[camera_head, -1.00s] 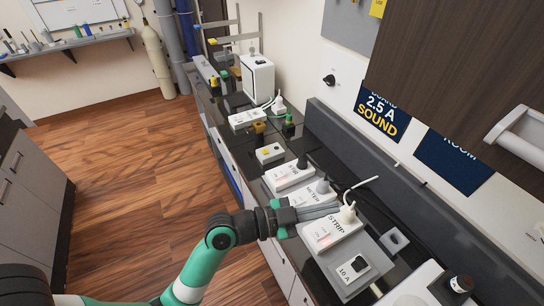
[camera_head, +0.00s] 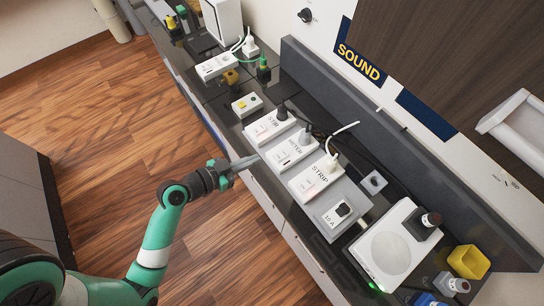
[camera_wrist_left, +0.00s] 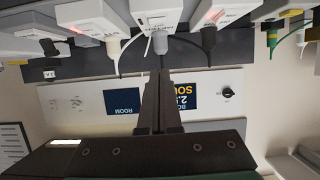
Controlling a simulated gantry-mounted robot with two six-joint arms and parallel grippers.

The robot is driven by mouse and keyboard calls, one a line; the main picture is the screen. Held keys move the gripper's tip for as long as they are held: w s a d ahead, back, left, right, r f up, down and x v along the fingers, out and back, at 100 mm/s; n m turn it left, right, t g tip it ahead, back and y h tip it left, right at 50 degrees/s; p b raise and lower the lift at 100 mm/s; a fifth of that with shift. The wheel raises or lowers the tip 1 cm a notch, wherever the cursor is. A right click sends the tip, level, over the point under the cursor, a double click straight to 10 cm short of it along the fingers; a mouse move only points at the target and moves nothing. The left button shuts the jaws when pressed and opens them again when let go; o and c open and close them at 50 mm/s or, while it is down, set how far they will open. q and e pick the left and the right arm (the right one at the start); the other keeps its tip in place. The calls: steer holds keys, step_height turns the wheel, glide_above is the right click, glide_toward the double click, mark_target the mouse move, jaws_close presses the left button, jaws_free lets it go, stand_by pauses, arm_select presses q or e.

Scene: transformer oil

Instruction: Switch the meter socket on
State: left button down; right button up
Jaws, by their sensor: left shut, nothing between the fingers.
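The meter socket (camera_head: 292,152) is a white block labelled METER, between the STIR and STRIP sockets on the dark counter. A grey plug with a cord stands in its far end, and its rocker switch (camera_head: 284,157) is on the near end; I see no clear red glow there. The socket also shows upside down at the top of the left wrist view (camera_wrist_left: 156,13). My left gripper (camera_head: 256,158) is shut and empty, just to the left of the meter socket's near end. I cannot tell whether it touches it. My right gripper is not in view.
The STIR socket (camera_head: 269,126) and the STRIP socket (camera_head: 315,177) flank it closely, both with plugs and cords. A 10 A block (camera_head: 337,216), a white hotplate device (camera_head: 390,248) and a yellow container (camera_head: 468,262) stand further right. The floor left of the counter is clear.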

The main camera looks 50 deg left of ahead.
arm_select(q)
glide_above(272, 162)
steer(key=f, duration=0.1)
steer(key=w+f, duration=0.1)
steer(key=f, duration=0.1)
steer(key=shift+d+f+b, duration=0.1)
steer(key=shift+f+b, duration=0.1)
steer(key=shift+b, duration=0.1)
steer(key=shift+s+f+b, duration=0.25)
steer(key=shift+f+b, duration=0.05)
steer(key=shift+f, duration=0.6)
steer(key=shift+s+f+b, duration=0.2)
steer(key=shift+f+b, duration=0.1)
steer(key=shift+f, duration=0.6)
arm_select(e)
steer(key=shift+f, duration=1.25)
